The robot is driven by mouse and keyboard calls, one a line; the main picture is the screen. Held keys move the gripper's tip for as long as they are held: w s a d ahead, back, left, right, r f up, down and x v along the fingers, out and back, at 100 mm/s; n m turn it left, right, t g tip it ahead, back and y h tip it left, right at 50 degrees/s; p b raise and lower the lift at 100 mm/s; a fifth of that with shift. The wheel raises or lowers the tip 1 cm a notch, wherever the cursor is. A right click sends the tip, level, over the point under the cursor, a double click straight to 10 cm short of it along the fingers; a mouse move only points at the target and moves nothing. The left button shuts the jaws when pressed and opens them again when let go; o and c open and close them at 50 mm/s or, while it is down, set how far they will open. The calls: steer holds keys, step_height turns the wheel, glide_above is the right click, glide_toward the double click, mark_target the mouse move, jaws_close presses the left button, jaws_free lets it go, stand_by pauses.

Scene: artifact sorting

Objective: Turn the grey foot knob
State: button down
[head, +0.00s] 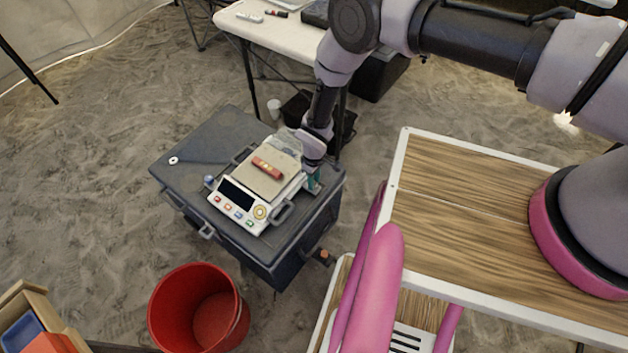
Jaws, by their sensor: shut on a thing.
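A white weighing scale (240,202) with a dark display and coloured buttons sits on a dark grey case (185,140). My gripper (312,181) reaches down at the scale's right rear corner, beside its edge. The fingers are small in view, with a teal part showing at their tips. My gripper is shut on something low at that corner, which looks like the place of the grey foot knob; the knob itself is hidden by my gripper. A small bluish-grey round knob (208,181) shows at the scale's left corner, apart from my gripper.
A reddish-brown bar (267,168) lies on the scale's pan, with a clear cover behind it. A red bucket (240,320) stands on the sand in front of the case. A white table (285,38) stands behind. Open sand lies left.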

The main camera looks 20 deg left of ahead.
steer(key=c, duration=0.7)
jaws_free()
steer(key=shift+o, duration=0.2)
step_height(320, 180, up, 11)
